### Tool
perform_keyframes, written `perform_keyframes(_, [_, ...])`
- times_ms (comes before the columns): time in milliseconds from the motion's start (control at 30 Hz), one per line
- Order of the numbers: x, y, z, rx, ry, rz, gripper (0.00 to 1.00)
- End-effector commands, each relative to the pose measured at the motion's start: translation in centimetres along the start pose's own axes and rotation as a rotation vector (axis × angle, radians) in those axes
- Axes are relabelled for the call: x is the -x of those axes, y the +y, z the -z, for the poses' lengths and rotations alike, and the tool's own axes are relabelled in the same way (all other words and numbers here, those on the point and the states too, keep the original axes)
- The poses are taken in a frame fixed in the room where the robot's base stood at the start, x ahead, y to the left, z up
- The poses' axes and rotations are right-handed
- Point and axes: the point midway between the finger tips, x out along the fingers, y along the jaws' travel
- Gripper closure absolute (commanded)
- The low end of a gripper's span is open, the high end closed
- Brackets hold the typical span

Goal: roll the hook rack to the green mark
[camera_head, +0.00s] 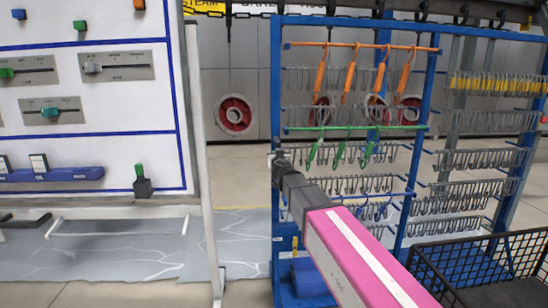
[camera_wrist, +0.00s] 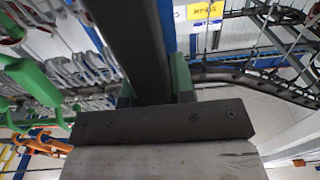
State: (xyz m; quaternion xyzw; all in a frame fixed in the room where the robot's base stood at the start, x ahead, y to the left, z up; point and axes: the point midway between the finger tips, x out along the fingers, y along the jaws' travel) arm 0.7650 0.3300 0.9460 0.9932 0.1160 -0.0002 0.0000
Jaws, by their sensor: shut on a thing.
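The hook rack (camera_head: 277,95) is a tall blue frame right of centre in the head view, standing upright. It carries several rows of grey hooks, an orange bar with orange hangers (camera_head: 350,75) and a green bar with green hangers (camera_head: 365,150). My gripper (camera_head: 279,157) is at the rack's left upright, about mid-height, and is shut on it. In the wrist view a dark upright (camera_wrist: 140,50) runs between my gripper's green-edged fingers (camera_wrist: 152,88); green and orange hangers (camera_wrist: 32,82) show at left. I see no green floor mark in either view.
A white panel (camera_head: 90,115) with sliders and switches stands at left on a frame with a white post (camera_head: 203,150). A black wire basket (camera_head: 480,260) is at lower right. More blue hook racking (camera_head: 485,120) stands behind at right. Grey floor (camera_head: 235,235) shows between panel and rack.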

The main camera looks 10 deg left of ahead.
Motion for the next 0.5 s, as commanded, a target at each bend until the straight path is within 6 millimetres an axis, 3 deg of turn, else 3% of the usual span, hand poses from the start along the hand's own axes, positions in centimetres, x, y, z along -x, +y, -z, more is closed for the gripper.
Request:
perform_keyframes(100, [0.03, -0.26, 0.00, 0.000, 0.000, 0.006, 1.00])
perform_keyframes(133, [0.03, -0.27, 0.00, 0.000, 0.001, 0.006, 0.70])
perform_keyframes(200, [0.03, -0.26, 0.00, 0.000, 0.001, 0.006, 0.51])
perform_keyframes(500, [0.08, -0.20, 0.00, 0.000, 0.000, 0.004, 0.51])
